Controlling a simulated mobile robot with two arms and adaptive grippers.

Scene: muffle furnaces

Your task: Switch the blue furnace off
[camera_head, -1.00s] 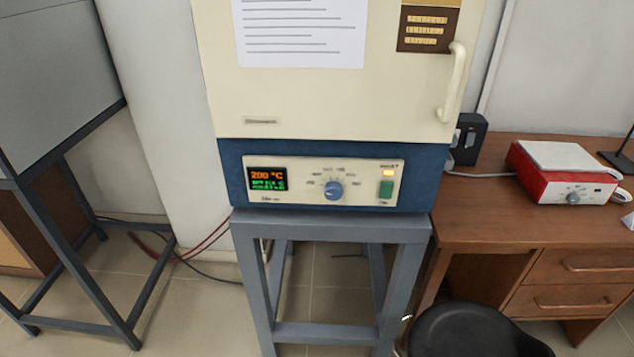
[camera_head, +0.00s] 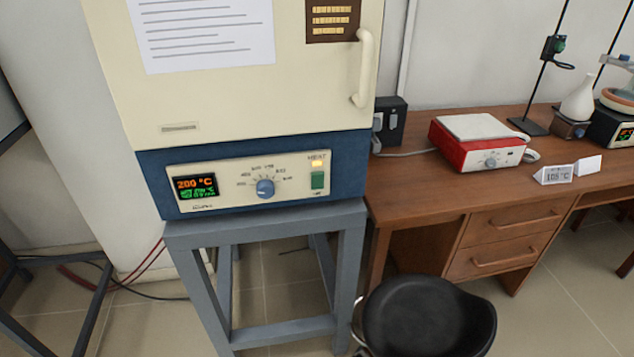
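The blue furnace (camera_head: 262,143) has a blue base and a cream door, and stands on a grey metal stand (camera_head: 270,228). Its front panel has a lit display (camera_head: 195,188) reading 200 °C in orange with green text below. A blue dial (camera_head: 265,188) sits in the middle of the panel. A green switch (camera_head: 318,180) is at the panel's right, under a lit amber lamp (camera_head: 317,163) labelled HEAT. The door is shut, with a cream handle (camera_head: 366,70) at its right. Neither of my grippers shows in the view.
A black stool (camera_head: 428,316) stands right of the stand, in front of a wooden desk (camera_head: 420,190). The desk holds a red hotplate (camera_head: 480,143), a small display card (camera_head: 553,175) and a white flask (camera_head: 580,100). Cables lie on the floor at left. A white wall is behind.

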